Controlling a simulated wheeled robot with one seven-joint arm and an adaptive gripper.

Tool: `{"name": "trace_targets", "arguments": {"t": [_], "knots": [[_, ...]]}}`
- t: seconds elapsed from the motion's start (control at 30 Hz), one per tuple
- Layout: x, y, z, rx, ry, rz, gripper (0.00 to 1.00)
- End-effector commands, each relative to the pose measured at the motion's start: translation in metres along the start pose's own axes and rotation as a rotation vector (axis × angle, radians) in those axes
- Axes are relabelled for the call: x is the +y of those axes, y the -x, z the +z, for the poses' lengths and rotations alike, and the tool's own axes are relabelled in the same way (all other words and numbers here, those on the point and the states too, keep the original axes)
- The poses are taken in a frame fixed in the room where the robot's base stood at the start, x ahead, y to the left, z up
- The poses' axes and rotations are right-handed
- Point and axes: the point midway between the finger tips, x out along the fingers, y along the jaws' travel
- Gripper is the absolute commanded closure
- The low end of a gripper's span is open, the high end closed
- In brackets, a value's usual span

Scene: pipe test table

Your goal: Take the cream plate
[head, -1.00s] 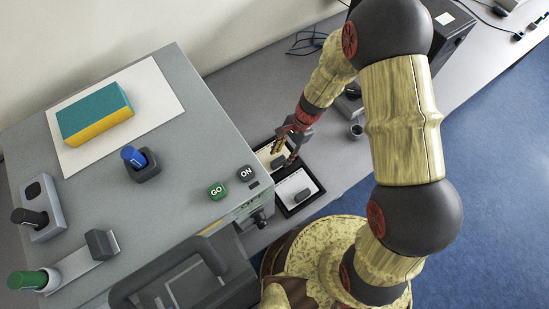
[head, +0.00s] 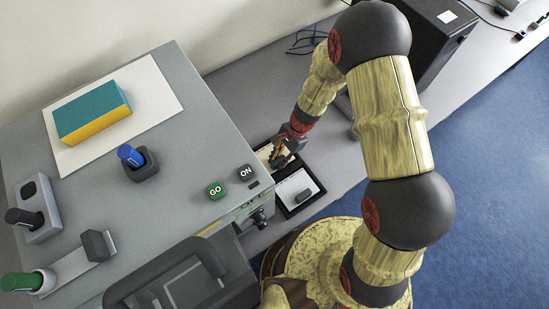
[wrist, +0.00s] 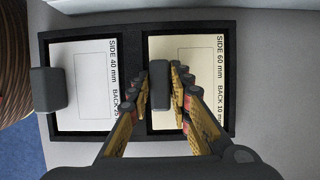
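The cream plate (wrist: 203,62) lies in the right compartment of a black tray (wrist: 137,27) in the wrist view, marked "SIDE 60 mm". A dark block-shaped handle (wrist: 159,86) stands up from it. My gripper (wrist: 160,76) is open, with one finger on each side of this handle and narrow gaps. In the head view the cream plate (head: 264,152) is partly hidden by my gripper (head: 282,160), which is low over it.
A white plate (wrist: 84,62) marked "SIDE 40 mm" lies in the tray's other compartment, with its own dark handle (wrist: 48,90). The grey machine (head: 196,150) with GO and ON buttons stands close to the tray on the left in the head view.

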Motion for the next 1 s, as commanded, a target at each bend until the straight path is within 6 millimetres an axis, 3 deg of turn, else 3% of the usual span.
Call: {"name": "trace_targets", "arguments": {"t": [0.3,0.8,1.0], "knots": [[0.0,0.0,0.0,0.0,0.0,0.0,1.0],[0.0,0.002,0.001,0.0,0.0,-0.001,1.0],[-0.001,0.026,0.011,0.0,0.002,-0.002,1.0]]}}
